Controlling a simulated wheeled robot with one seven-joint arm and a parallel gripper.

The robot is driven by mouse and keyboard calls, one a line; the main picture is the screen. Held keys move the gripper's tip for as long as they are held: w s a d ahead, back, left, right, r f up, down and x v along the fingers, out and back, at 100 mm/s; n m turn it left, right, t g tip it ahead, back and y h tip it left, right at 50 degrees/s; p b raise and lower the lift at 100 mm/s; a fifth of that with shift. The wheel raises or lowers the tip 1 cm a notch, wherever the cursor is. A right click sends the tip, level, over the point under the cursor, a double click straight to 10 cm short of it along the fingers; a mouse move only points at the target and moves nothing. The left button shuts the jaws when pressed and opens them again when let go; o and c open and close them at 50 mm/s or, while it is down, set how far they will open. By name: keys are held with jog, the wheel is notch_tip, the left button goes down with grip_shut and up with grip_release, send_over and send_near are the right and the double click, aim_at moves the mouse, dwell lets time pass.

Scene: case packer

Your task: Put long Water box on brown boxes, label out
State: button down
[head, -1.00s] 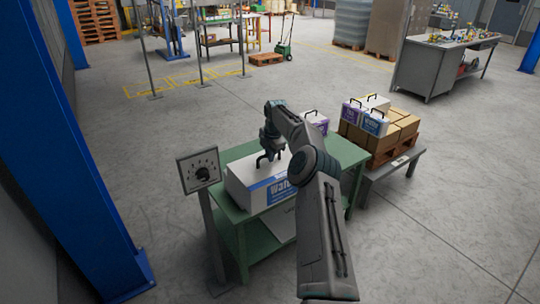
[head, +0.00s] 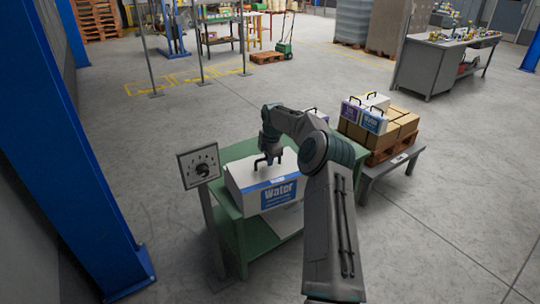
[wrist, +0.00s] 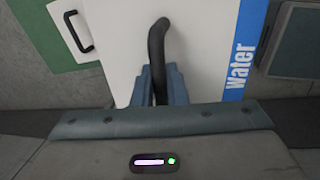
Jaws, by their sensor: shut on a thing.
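The long white Water box (head: 247,181) with a blue label is at the front of the green table (head: 232,226) in the head view. Its label faces toward me. My gripper (head: 268,160) is shut on the box's black handle; the wrist view shows the handle (wrist: 158,55) between the blue-grey fingers (wrist: 160,86). I cannot tell whether the box is touching the table. The brown boxes (head: 407,121) are stacked on a pallet at the right, with several smaller white handled boxes (head: 374,122) on top, one with a blue Water label and one purple.
The pallet (head: 384,156) rests on a low grey stand (head: 377,176) right of the table. Another handled box (head: 314,113) is partly hidden behind my arm.

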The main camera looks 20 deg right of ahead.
aim_at(256, 186)
jog(key=s+a+m, duration=0.3)
jog(key=s, duration=0.1)
jog(key=s+a+m+h, duration=0.1)
jog(key=s+a+m, duration=0.2)
jog(key=s, duration=0.1)
jog(key=s+a+m, duration=0.3)
jog(key=s+a, duration=0.1)
jog(key=shift+s+f+h, duration=0.2)
jog(key=shift+f+h, duration=0.1)
jog(key=s+a+f+m+g, duration=0.1)
jog(key=s+a+m+g, duration=0.1)
jog(key=s+a+m, duration=0.7)
jog(key=shift+s+a+f+m+h, duration=0.25)
jog(key=shift+s+a, duration=0.2)
jog(key=shift+s, duration=1.5)
